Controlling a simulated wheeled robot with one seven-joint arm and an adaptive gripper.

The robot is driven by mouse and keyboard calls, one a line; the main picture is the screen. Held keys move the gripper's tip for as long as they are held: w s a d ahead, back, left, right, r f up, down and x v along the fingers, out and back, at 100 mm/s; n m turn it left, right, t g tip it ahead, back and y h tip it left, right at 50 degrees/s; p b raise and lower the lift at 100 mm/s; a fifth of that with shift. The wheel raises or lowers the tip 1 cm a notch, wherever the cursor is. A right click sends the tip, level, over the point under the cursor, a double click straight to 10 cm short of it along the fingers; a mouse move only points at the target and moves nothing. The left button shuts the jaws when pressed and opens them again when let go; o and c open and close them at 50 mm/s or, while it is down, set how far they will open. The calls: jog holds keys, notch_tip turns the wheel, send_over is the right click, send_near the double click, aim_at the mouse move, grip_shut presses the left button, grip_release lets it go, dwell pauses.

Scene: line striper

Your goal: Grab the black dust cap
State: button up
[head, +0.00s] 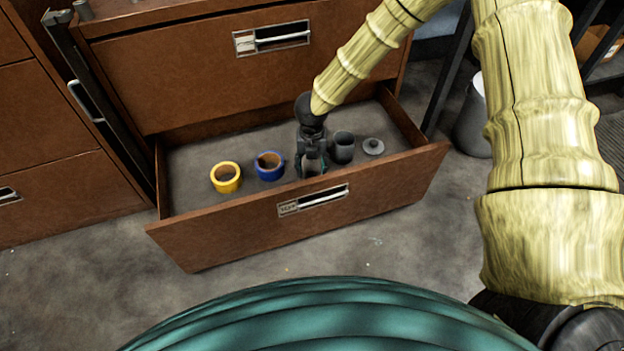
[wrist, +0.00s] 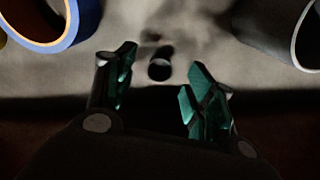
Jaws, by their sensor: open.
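A small black cylindrical piece, which looks like the black dust cap (wrist: 160,69), stands on the drawer floor in the wrist view. It is just beyond my fingertips and roughly midway between them. My gripper (head: 313,165) is inside the open drawer, pointing down, and its green-padded fingers are apart and empty. The fingers also show in the wrist view (wrist: 158,80), with a clear gap between them and the cap. In the head view I cannot make out the cap; my gripper seems to hide it.
The open drawer (head: 295,225) also holds a yellow ring (head: 226,187), a blue ring (head: 281,173) left of my gripper, a dark grey cup (head: 343,155) close on its right, and a grey knobbed disc (head: 373,152). The drawer's front wall is near my fingers. A closed drawer is above.

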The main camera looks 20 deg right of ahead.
aim_at(312, 174)
jog(key=f+b, duration=0.2)
jog(key=f, duration=0.2)
jog(key=shift+s, duration=0.2)
jog(key=c, duration=0.8)
